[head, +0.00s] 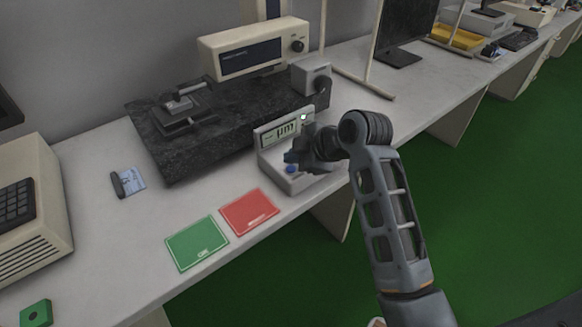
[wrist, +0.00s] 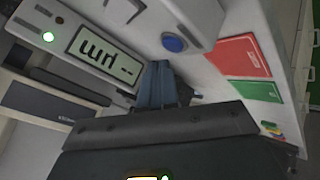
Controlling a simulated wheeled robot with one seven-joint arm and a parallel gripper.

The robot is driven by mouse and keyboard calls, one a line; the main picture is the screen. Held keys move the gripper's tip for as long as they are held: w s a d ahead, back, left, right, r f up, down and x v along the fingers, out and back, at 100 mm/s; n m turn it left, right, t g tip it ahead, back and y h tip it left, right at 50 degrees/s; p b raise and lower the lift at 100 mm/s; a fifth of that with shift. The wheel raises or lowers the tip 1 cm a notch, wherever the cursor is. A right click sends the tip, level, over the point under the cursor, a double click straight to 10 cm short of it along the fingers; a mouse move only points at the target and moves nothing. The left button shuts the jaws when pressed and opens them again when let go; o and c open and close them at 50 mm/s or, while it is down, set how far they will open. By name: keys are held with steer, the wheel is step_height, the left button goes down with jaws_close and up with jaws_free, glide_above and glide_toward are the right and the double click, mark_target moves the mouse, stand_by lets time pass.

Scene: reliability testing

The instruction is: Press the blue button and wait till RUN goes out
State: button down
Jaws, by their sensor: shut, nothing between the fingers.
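The measuring unit (head: 289,183) stands on the bench, with a display (head: 287,131) reading "µm"; in the wrist view the display (wrist: 103,54) shows dashes beside it. The blue button (head: 290,169) is on the unit's low front part and is clear of cover in the wrist view (wrist: 174,43). A small lamp (head: 303,117) by the display is lit, also in the wrist view (wrist: 48,37); its label is too small to read. My gripper (head: 290,157) is shut and empty, its tips close to the button. In the wrist view the fingertips (wrist: 159,66) appear apart from the button.
A green mat (head: 197,243) and a red mat (head: 249,211) lie at the bench's front edge. A dark stone slab (head: 215,120) with a fixture is behind the unit. A beige keypad device (head: 38,240) stands at left.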

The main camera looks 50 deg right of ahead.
steer(key=shift+f, duration=0.1)
stand_by(0.5)
steer(key=shift+f+b, duration=0.3)
steer(key=shift+f, duration=0.05)
steer(key=shift+f+b, duration=0.3)
steer(key=shift+f, duration=0.1)
stand_by(0.6)
steer(key=shift+r+p, duration=0.7)
steer(key=shift+r, duration=0.15)
steer(key=shift+r, duration=0.1)
